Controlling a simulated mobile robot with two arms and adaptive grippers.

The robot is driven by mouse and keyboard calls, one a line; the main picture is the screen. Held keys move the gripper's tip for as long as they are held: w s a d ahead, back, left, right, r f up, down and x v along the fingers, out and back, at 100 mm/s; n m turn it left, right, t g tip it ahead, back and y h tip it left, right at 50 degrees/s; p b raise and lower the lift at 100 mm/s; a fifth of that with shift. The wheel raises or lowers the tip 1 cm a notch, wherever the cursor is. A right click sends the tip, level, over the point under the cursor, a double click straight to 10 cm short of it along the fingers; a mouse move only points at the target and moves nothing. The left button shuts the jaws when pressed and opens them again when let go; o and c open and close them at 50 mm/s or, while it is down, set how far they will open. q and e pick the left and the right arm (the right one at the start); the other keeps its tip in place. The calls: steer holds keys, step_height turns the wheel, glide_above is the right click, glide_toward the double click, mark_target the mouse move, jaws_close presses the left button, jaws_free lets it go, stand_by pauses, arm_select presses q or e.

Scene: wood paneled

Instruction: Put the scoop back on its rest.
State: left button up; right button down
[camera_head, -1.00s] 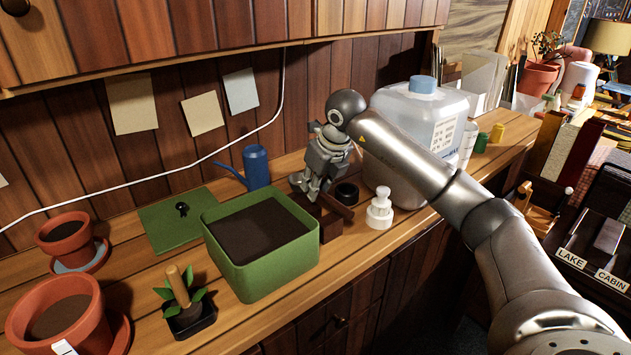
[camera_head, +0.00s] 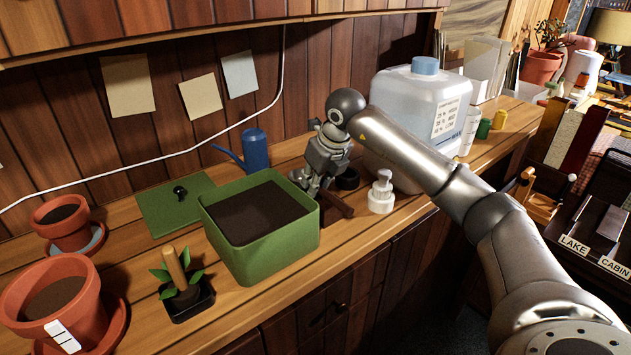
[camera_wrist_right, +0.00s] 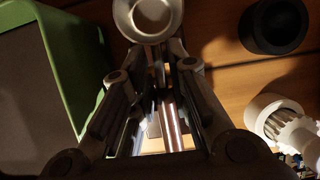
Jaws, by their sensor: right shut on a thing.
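My right gripper (camera_head: 314,188) is above the counter at the right end of the green planter box. It is shut on the scoop, whose round metal bowl (camera_wrist_right: 150,14) shows just beyond the fingertips in the right wrist view. The bowl also shows small in the head view (camera_head: 296,177), left of the fingers. A shiny handle (camera_wrist_right: 171,122) runs back between the fingers. A dark brown wooden piece (camera_head: 338,205), likely the rest, is beside the planter, partly hidden by the gripper. I cannot tell whether the scoop touches it. My left gripper is not in view.
The green planter box (camera_head: 240,255) full of soil is close on the left. A dark round pot (camera_wrist_right: 274,25) and a white pump bottle (camera_head: 381,193) stand close on the right. A large translucent jug (camera_head: 400,100) and blue watering can (camera_head: 255,150) stand behind.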

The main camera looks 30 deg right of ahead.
steer(key=shift+f, duration=0.15)
steer(key=c, duration=1.3)
jaws_free()
steer(key=shift+o, duration=0.5)
steer(key=shift+o, duration=1.1)
steer(key=v, duration=1.2)
